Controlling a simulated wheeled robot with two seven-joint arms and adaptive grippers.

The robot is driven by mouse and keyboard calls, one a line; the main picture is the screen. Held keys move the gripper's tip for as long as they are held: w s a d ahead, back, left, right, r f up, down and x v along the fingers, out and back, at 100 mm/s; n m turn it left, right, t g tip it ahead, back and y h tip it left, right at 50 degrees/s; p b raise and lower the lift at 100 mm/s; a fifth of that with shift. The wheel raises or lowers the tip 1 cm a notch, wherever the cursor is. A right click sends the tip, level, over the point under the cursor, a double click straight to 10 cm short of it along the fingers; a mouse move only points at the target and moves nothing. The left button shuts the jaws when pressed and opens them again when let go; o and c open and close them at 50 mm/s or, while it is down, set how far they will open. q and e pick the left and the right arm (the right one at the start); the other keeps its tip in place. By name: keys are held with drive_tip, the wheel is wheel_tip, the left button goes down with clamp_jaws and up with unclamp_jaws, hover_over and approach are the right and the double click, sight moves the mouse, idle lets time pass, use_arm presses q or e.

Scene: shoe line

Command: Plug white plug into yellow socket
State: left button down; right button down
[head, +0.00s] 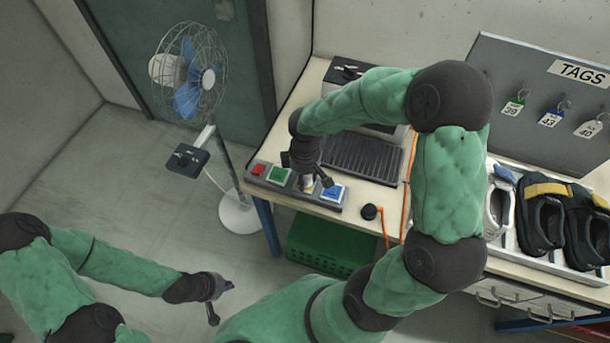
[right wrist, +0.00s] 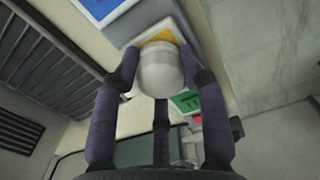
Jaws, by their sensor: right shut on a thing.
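My right gripper (head: 312,184) is over the row of coloured sockets at the table's front left. In the right wrist view its fingers are shut around a rounded white plug (right wrist: 160,72). The yellow socket (right wrist: 158,37) shows as a yellow patch just behind the plug. The plug overlaps it in the picture, and I cannot tell whether they touch or how deep the plug sits. In the head view the gripper mostly hides plug and yellow socket. My left gripper (head: 222,301) is empty, its fingers spread, low over the floor at the left.
A green socket (head: 278,175) and a red one (head: 258,169) are left of the yellow; a blue socket (head: 334,192) is right. A black round object (head: 369,211) with an orange cord lies nearby. A fan (head: 188,75) stands left; a shoe tray is right.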

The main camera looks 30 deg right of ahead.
drive_tip(key=shift+f, duration=0.15)
drive_tip(key=c, duration=0.6)
unclamp_jaws()
wheel_tip(320, 180, up, 12)
idle(0.4)
